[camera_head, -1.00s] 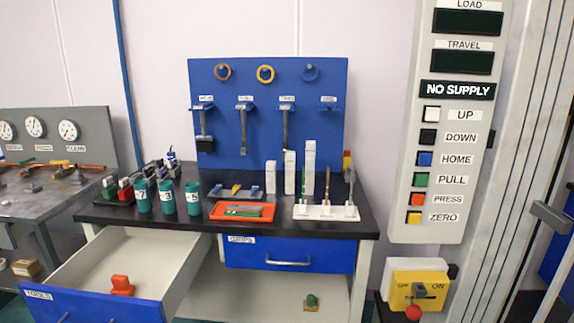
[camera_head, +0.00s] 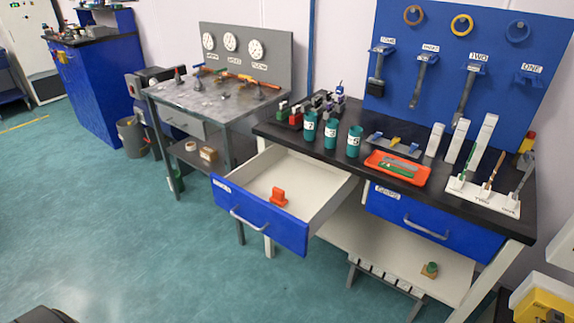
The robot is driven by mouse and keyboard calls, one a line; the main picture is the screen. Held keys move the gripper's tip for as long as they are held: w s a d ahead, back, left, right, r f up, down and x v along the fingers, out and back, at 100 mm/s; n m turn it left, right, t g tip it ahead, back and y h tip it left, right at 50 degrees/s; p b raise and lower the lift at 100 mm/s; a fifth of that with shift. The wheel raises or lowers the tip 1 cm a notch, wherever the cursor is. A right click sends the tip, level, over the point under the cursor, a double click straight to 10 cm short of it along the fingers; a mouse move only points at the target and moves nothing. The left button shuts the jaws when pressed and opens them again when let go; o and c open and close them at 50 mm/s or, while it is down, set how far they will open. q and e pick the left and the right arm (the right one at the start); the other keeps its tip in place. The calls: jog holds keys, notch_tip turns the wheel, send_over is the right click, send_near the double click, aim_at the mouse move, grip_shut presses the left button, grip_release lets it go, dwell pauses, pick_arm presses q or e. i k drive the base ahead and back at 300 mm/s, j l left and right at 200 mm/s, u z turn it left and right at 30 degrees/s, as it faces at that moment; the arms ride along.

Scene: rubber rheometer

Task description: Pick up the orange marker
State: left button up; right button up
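A small orange block-like piece (camera_head: 279,196) with a raised upper part stands in the open tools drawer (camera_head: 246,218), on its pale floor. It is the orange thing most in the open; I cannot tell for certain that it is the marker. The drawer has a blue front with a grey handle and is pulled out from under the left part of the black-topped bench (camera_head: 290,134). Neither of my grippers is in view.
On the bench stand numbered teal cups (camera_head: 331,132), an orange tray (camera_head: 397,168) and a white rack (camera_head: 482,194). A closed blue drawer (camera_head: 435,216) is to the right. A grey gauge table (camera_head: 207,97) stands left. The green floor in front is clear.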

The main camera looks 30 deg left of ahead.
aim_at(277, 199)
jog(key=u, duration=1.2)
